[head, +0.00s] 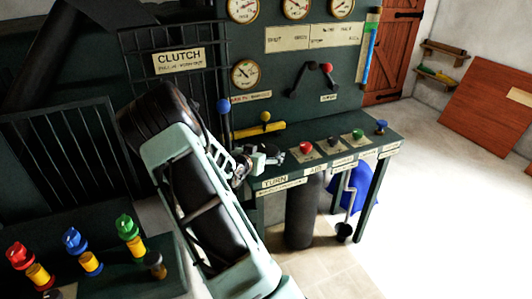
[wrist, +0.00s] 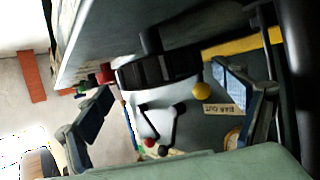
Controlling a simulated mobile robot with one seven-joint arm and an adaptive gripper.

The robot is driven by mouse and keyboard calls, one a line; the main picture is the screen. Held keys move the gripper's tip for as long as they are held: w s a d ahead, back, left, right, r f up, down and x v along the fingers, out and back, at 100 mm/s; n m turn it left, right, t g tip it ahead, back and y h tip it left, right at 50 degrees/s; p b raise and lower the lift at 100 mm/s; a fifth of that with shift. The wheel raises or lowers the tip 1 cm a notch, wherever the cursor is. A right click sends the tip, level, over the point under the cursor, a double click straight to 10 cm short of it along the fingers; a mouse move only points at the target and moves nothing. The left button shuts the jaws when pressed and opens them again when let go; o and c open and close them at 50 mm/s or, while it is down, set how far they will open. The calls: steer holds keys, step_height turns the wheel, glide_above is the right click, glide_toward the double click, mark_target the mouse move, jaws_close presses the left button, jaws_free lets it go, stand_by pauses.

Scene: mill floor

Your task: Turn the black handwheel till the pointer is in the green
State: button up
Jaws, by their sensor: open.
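The black handwheel (wrist: 158,70) shows in the wrist view as a dark ribbed round knob under the pale bench edge. It lies between the two fingers of my gripper (wrist: 163,79). The fingers are open, one on each side, with gaps to the wheel. In the head view my gripper (head: 262,158) is at the bench's left front, above the TURN label (head: 275,183), and mostly hides the wheel. Round dial gauges show on the green panel: a lower left one (head: 245,74) and several along the top. Their pointers are too small to read against any green band.
The bench carries a red button (head: 306,147), a green button (head: 358,134) and a blue knob (head: 382,126). A blue-knobbed lever (head: 223,106) and a yellow bar (head: 262,130) are close behind my gripper. A crank (head: 348,205) hangs below. Floor at right is clear.

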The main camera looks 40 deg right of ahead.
steer(key=shift+x, duration=1.1)
steer(key=c, duration=1.2)
steer(key=shift+o, duration=0.2)
